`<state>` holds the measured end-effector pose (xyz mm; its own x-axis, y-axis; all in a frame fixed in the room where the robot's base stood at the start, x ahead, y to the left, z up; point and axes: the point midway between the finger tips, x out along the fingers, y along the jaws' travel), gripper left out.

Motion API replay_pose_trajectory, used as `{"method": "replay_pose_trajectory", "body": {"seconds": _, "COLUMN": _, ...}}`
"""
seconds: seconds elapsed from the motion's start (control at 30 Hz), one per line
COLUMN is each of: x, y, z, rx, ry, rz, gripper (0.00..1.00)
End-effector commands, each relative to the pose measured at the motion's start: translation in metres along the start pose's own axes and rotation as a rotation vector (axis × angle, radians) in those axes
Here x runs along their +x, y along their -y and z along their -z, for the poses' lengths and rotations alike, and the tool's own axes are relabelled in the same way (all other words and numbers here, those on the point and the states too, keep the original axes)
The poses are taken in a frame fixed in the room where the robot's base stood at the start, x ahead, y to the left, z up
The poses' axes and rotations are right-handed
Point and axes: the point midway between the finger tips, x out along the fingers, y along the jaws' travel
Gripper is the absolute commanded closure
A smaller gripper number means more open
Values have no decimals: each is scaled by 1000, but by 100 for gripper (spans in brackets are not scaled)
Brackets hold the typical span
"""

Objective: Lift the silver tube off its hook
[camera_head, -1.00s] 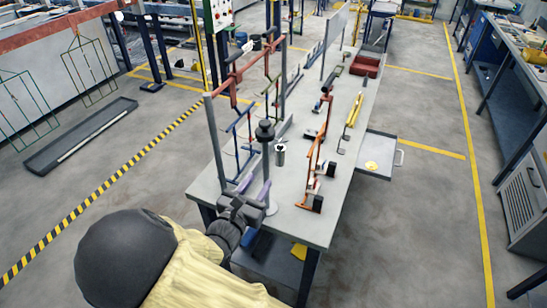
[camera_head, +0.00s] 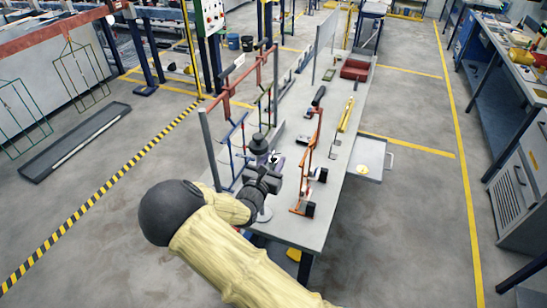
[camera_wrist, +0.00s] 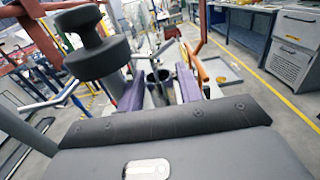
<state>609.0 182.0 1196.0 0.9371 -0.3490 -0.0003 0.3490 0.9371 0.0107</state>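The silver tube (camera_wrist: 158,80) shows in the wrist view as a small grey cylinder with a dark open top, between and apparently a little beyond my fingers. In the head view it is mostly hidden behind my gripper, with only a pale bit near its top (camera_head: 275,157) showing. My gripper (camera_wrist: 160,86) is open, with a purple finger on each side and a gap between them. In the head view my gripper (camera_head: 270,172) is above the near end of the table, at the right of the rack (camera_head: 206,145). I cannot tell whether the fingers touch the tube.
A black-topped stand (camera_head: 259,143) is close on the left of my gripper, large in the wrist view (camera_wrist: 95,55). An orange rack (camera_head: 304,185) stands to the right. The table (camera_head: 330,190) has bare room right of it.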

Motion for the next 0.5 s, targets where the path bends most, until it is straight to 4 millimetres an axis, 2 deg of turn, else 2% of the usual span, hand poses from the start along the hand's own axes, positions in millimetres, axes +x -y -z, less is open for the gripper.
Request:
{"method": "replay_pose_trajectory", "body": {"seconds": 0.33, "x": 4, "y": 0, "z": 0, "rx": 0, "ry": -1, "rz": 0, "gripper": 66}}
{"method": "replay_pose_trajectory", "body": {"seconds": 0.5, "x": 4, "y": 0, "z": 0, "rx": 0, "ry": -1, "rz": 0, "gripper": 98}}
